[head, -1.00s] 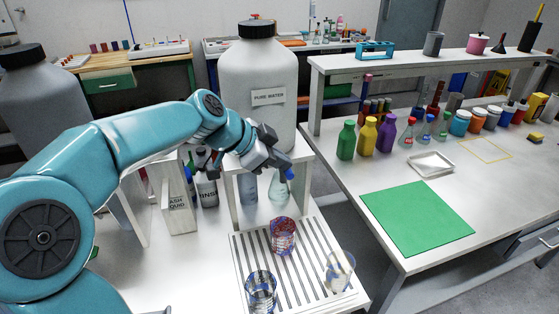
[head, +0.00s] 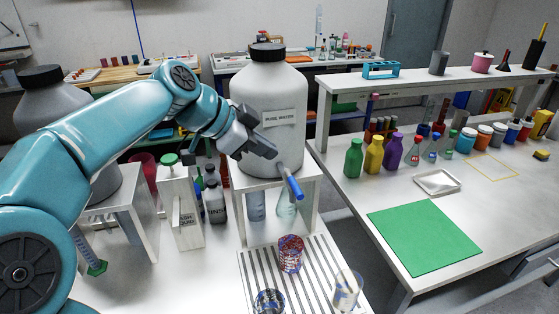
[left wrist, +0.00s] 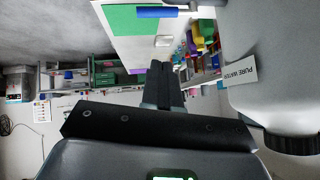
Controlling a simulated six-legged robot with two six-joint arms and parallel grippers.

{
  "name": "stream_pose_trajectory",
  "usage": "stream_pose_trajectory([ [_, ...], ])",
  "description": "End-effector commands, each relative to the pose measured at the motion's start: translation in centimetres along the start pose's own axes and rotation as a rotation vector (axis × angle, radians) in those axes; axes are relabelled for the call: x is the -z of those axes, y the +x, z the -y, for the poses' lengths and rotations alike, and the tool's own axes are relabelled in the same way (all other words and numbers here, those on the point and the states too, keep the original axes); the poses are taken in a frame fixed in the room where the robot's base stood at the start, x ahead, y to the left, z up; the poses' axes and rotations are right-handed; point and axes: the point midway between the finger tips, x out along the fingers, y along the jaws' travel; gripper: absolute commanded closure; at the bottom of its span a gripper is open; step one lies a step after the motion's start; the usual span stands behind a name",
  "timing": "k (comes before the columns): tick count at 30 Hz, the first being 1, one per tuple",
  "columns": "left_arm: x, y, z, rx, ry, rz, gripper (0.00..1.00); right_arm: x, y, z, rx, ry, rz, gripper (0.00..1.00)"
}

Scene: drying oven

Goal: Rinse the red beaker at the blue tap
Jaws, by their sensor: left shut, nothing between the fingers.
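The red beaker (head: 290,254) stands upright on the slatted draining rack (head: 262,270), below and in front of the tap. The blue tap (head: 294,188) sticks out low from the large grey "PURE WATER" container (head: 265,95); its blue part slants down to the right. No water stream can be made out. My left gripper (head: 268,150) is shut and empty, just above and left of the tap, in front of the container. In the left wrist view its shut fingers (left wrist: 163,85) hold nothing, and the blue tap (left wrist: 162,12) shows at the top. My right gripper is out of view.
A blue-marked beaker (head: 269,302) and a clear beaker (head: 347,289) stand on the same rack. Bottles (head: 214,203) and a box with a green knob (head: 178,205) stand left of the container's stand (head: 240,190). A green mat (head: 422,235) lies on the right bench.

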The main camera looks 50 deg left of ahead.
Motion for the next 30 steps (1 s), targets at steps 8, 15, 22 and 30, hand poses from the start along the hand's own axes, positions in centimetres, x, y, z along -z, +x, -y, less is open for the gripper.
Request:
stream_pose_trajectory([
  [8,0.0,-2.2,0.4,0.0,0.0,0.0,1.0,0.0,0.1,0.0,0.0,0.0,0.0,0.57],
  [15,-0.1,-2.2,0.4,-0.001,0.0,0.0,1.0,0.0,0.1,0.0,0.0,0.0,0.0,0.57],
  [22,-0.1,-2.2,0.4,-0.001,0.0,0.0,1.0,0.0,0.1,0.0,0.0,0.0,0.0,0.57],
  [30,-0.1,-2.3,0.3,0.0,0.0,0.0,1.0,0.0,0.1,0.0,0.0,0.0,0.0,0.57],
])
